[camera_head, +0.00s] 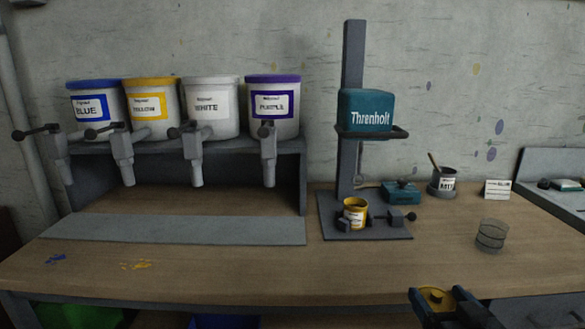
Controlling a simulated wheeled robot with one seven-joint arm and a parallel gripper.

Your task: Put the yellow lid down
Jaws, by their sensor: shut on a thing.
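A round yellow lid (436,297) is held flat at the bottom of the view, low over the table's front edge. My gripper (432,303) is shut on it, with a dark jaw showing on each side. A small yellow can (355,211) stands upright on the dark base plate of the press, between black clamp parts. I cannot tell whether its top is open. Part of my gripper is cut off by the bottom edge.
The Threnholt press (365,112) rises behind the can. A wire-like cylinder (491,235) stands right of it, near a dark can (443,181) with a stick and a white card (497,190). Labelled paint buckets (209,107) sit on the left shelf. The wooden table (255,270) is clear at front centre.

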